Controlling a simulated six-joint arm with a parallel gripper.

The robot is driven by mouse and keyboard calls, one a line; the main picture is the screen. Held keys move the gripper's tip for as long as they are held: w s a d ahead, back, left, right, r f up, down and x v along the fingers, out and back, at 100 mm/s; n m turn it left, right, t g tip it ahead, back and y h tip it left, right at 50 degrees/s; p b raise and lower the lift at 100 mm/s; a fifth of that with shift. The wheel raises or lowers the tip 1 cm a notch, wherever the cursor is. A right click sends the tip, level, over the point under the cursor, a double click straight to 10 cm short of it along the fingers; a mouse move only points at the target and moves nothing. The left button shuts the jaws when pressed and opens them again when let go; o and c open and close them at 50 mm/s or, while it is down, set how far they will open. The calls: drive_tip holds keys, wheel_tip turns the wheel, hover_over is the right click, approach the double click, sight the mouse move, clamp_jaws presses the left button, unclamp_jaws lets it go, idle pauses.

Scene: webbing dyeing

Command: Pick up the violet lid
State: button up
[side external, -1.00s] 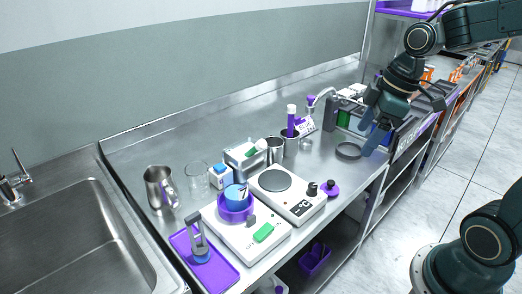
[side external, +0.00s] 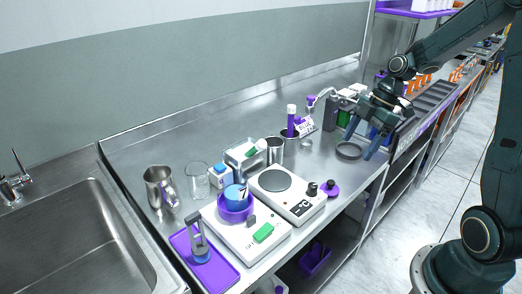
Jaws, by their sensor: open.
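The violet lid (side external: 329,188) is a small round disc with a dark knob on top. It lies on the steel counter just right of the hotplate, near the counter's front edge. My gripper (side external: 361,146) is open and empty, with its two fingers apart and pointing down above the counter. It is farther back and to the right of the lid, over or close behind a dark ring (side external: 348,151). Whether the fingers touch the ring, I cannot tell.
The hotplate (side external: 297,204) stands directly left of the lid. A scale (side external: 238,243) with a violet bowl (side external: 234,213), a violet tray (side external: 187,250) and a steel jug (side external: 159,184) are farther left. Bottles and a steel beaker (side external: 275,150) stand behind. The counter between ring and lid is clear.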

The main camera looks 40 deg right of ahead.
drive_tip(key=shift+f, duration=0.1)
drive_tip(key=shift+x, duration=4.2)
drive_tip(key=shift+a+f, duration=0.1)
drive_tip(key=shift+f, duration=0.05)
drive_tip(key=shift+x, duration=2.45)
drive_tip(key=shift+a, duration=0.1)
drive_tip(key=c, duration=1)
drive_tip(key=shift+w+r, duration=0.1)
drive_tip(key=shift+r, duration=0.1)
drive_tip(key=shift+c, duration=0.2)
wheel_tip(320, 180, up, 20)
